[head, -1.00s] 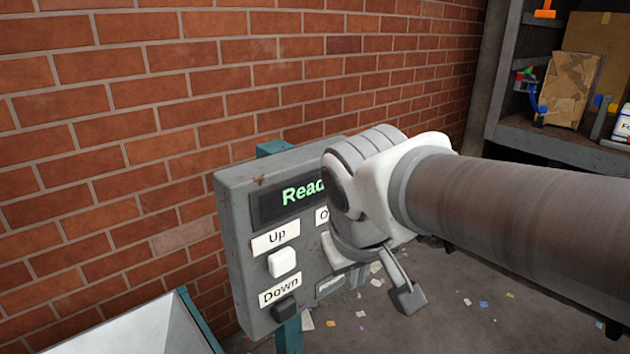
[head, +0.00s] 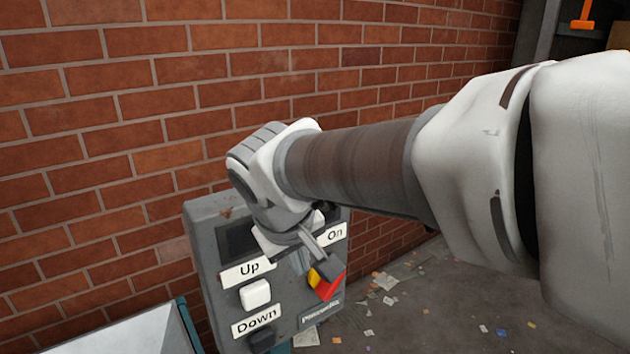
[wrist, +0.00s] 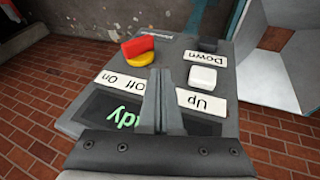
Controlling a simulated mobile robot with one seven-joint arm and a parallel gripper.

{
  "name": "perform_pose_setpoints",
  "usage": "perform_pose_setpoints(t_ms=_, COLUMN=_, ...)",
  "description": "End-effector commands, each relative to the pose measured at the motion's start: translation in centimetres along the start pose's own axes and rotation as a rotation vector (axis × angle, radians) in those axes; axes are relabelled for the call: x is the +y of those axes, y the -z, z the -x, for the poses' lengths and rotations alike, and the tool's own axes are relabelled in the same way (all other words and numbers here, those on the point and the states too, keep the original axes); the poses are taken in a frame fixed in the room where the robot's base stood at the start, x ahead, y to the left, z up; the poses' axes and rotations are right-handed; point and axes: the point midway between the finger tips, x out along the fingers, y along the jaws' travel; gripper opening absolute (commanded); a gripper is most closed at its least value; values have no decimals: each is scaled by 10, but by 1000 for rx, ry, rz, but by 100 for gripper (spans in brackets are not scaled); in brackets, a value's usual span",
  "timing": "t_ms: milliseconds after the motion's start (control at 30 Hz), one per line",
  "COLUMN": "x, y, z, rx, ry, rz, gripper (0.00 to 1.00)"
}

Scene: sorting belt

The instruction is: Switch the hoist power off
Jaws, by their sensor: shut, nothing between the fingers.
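A grey control panel (head: 205,255) stands by the brick wall. It carries a red rotary knob (head: 330,286) on a yellow base (head: 314,277), lower right of its display. In the wrist view the red knob (wrist: 137,46) shows upside down, beyond "Off" and "On" labels (wrist: 123,82). The display (wrist: 118,110) shows green letters, partly hidden by my gripper. My gripper (head: 328,268) is shut and empty, its fingertips over or just in front of the knob in the head view; in the wrist view the fingertips (wrist: 161,75) appear beside it, apart. Exactly where the knob points is unclear.
A white "Up" button (head: 255,294) and a dark "Down" button (head: 261,341) sit left of the knob. A pale metal bin or chute (head: 130,335) is at the lower left. Paper scraps litter the floor (head: 430,310). The brick wall (head: 130,120) is close behind.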

Motion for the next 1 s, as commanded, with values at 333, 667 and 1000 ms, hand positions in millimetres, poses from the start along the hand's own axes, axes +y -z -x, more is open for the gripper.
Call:
perform_pose_setpoints(t_ms=333, x=-1, y=1, z=0, rx=1, ry=0, rz=3, gripper=0)
perform_pose_setpoints(t_ms=667, x=-1, y=0, z=-31, rx=-5, ry=1, rz=3, gripper=0)
perform_pose_setpoints(t_ms=1000, x=-1, y=0, z=-103, rx=-5, ry=0, rz=3, gripper=0)
